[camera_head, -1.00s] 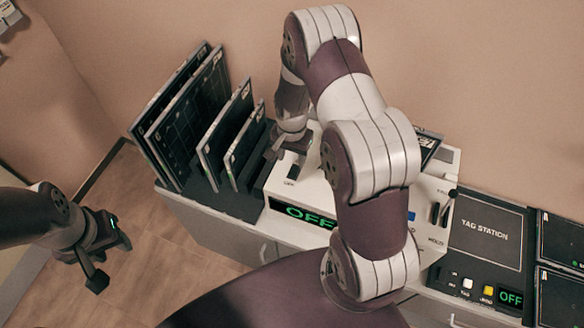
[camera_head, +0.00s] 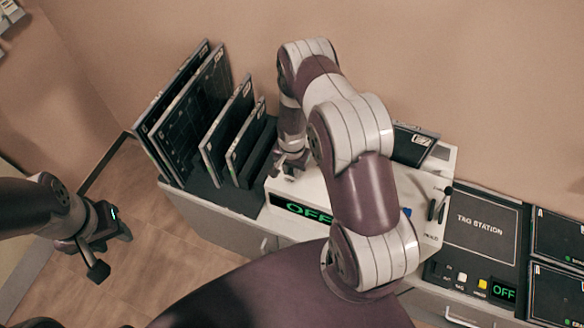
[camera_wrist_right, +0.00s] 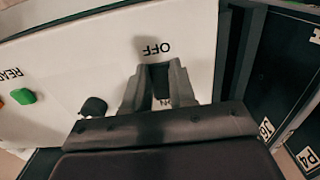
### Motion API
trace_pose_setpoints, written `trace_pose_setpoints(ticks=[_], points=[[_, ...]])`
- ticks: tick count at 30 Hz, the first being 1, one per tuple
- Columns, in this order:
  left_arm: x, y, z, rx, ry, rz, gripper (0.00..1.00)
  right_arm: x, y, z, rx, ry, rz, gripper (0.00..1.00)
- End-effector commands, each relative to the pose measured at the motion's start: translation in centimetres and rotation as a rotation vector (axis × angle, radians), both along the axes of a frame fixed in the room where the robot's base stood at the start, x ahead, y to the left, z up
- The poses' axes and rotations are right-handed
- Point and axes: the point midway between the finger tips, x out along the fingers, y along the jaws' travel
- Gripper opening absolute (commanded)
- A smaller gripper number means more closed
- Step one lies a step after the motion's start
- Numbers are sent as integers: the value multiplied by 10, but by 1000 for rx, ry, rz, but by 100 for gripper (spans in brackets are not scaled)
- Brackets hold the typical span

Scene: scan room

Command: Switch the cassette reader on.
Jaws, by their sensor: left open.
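The cassette reader (camera_head: 313,190) is a white box on the counter, partly hidden behind my right arm. Its green display (camera_head: 300,208) reads OFF. My right gripper (camera_head: 291,166) is down at the left part of its top. In the right wrist view, the fingers of my right gripper (camera_wrist_right: 159,80) stand at the panel between an OFF label (camera_wrist_right: 152,48) and a partly covered ON label. A dark piece, perhaps the switch, shows between the fingertips; whether they grip it is unclear. My left gripper (camera_head: 103,240) is open and empty over the floor.
Dark cassettes (camera_head: 190,110) stand in a rack (camera_head: 232,195) left of the reader, close to my right gripper. A tag station (camera_head: 482,230) with its own OFF display lies to the right. The wrist view shows a black knob (camera_wrist_right: 93,107) and a green button (camera_wrist_right: 22,96).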

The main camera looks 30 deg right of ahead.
Motion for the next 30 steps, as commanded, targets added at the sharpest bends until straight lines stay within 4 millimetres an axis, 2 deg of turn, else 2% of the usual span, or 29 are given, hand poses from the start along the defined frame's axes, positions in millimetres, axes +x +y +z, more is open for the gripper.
trace_pose_setpoints(ticks=[6, 10, 14, 19, 26, 27, 28, 30], points=[[0, 0, -2, 0, 0, 0, 43, 2, -5, -1, 67, 69, -8, 0], [0, 0, -37, 0, 0, 0, 43, 7, -7, -9, 188, 156, -5, 0], [0, 0, -53, 0, 1, 0, 43, 9, -9, -4, 267, 224, -2, 0], [0, 0, -55, 0, 0, 0, 43, 8, -9, 5, 305, 258, 0, 0], [0, 0, -54, 0, 0, 0, 43, 8, -9, 6, 303, 258, 0, 0], [0, 0, -54, 0, 0, 0, 43, 8, -9, 6, 303, 258, 0, 38], [0, 0, -54, 0, 0, 0, 43, 8, -9, 6, 303, 258, 0, 48], [0, 0, -54, 0, 0, 0, 43, 8, -9, 6, 303, 258, 0, 51]])
